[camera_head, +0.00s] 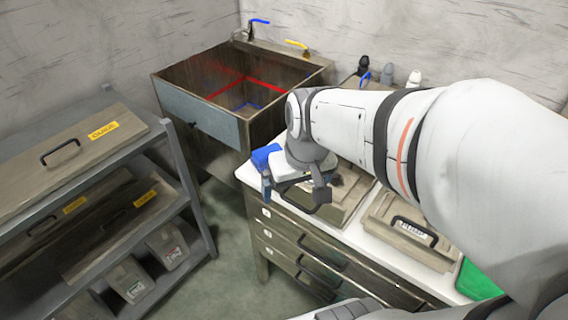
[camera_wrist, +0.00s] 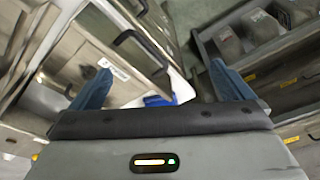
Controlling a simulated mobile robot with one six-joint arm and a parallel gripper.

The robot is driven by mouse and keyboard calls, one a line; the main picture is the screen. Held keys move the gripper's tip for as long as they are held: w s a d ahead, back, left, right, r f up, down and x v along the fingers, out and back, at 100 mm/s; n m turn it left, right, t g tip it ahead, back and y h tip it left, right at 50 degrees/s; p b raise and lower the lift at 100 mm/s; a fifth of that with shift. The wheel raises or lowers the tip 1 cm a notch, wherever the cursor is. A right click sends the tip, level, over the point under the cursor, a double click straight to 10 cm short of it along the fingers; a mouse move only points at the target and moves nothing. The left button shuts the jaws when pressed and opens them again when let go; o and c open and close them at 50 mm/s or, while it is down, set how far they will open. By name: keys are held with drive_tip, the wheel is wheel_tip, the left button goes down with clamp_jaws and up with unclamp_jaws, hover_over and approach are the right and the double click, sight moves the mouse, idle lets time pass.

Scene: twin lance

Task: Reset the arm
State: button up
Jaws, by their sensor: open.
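My gripper shows in the wrist view (camera_wrist: 155,85), with its two blue fingers wide apart and nothing between them. In the head view my white arm reaches in from the right, and my gripper (camera_head: 292,190) hangs over the left end of the white-topped drawer cabinet (camera_head: 250,180). The arm hides part of the counter. A blue object (camera_head: 265,156) lies at the counter's back left corner, close behind the gripper; it also shows in the wrist view (camera_wrist: 160,100).
A sink (camera_head: 200,105) with a blue tap and a yellow tap stands at the back. A grey shelf (camera_head: 185,175) with labelled cases is at left. Cases with handles (camera_head: 410,232) and a green item (camera_head: 478,282) lie on the counter. Floor between shelf and cabinet is clear.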

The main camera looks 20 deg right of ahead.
drive_tip(key=s, duration=0.3)
drive_tip(key=shift+s+a+f, duration=0.15)
drive_tip(key=shift+s+f, duration=0.15)
drive_tip(key=w+p+v, duration=0.1)
drive_tip(key=p+v, duration=0.5)
drive_tip(key=v, duration=0.1)
drive_tip(key=shift+r+p, duration=0.2)
drive_tip(key=shift+p, duration=0.1)
drive_tip(key=shift+w, duration=0.2)
